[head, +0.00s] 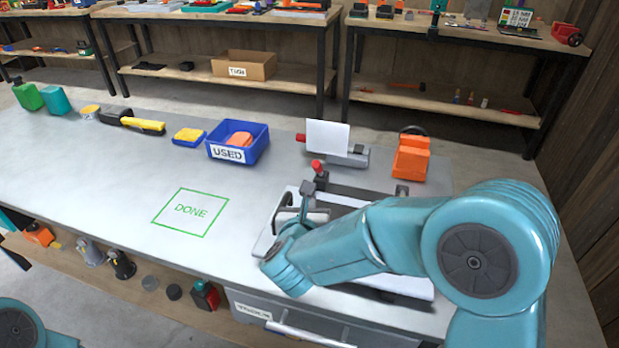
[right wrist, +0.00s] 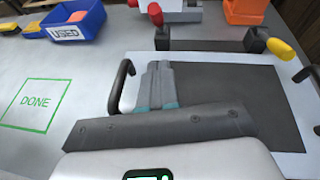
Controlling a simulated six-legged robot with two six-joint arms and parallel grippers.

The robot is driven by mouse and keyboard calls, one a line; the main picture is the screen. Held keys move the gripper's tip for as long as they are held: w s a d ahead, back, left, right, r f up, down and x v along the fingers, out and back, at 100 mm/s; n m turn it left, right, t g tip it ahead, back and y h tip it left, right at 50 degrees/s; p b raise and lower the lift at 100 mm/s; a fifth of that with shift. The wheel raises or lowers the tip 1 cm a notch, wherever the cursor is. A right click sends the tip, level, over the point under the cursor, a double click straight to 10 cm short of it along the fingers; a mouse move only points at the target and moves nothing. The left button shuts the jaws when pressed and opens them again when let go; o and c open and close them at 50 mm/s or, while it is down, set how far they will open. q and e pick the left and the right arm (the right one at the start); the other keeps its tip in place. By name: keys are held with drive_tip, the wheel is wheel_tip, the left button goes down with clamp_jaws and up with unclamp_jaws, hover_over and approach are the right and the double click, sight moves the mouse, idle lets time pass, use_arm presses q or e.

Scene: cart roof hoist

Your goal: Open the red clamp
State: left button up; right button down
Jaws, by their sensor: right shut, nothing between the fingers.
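The red clamp shows as a red-tipped lever (head: 317,167) standing on a dark base at the left end of a dark bar, on the far side of a white framed plate. Its red tip also shows in the right wrist view (right wrist: 155,14). My right gripper (right wrist: 158,68) is shut and empty. My right arm hides much of the plate in the head view. My left gripper is out of view.
A yellow-tipped clamp (right wrist: 282,49) stands at the bar's right end. A black handle (right wrist: 120,85) rises at the plate's left side. Behind are a grey vise (head: 350,156) and an orange object (head: 411,160). A blue USED bin (head: 250,147) stands left. The green DONE square (head: 190,212) is empty.

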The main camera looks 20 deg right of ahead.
sight(317, 171)
drive_tip(key=x, duration=0.6)
drive_tip(key=shift+d+p, duration=0.1)
drive_tip(key=shift+p, duration=0.25)
drive_tip(key=w, duration=0.1)
drive_tip(key=w+d+r+p, duration=0.1)
drive_tip(key=w, duration=0.1)
drive_tip(key=shift+d+r, duration=0.1)
drive_tip(key=shift+d, duration=0.05)
drive_tip(key=shift+w+r, duration=0.15)
drive_tip(key=shift+w, duration=0.25)
drive_tip(key=shift+d, duration=0.1)
drive_tip(key=shift+s, duration=0.1)
drive_tip(key=shift+p, duration=0.35)
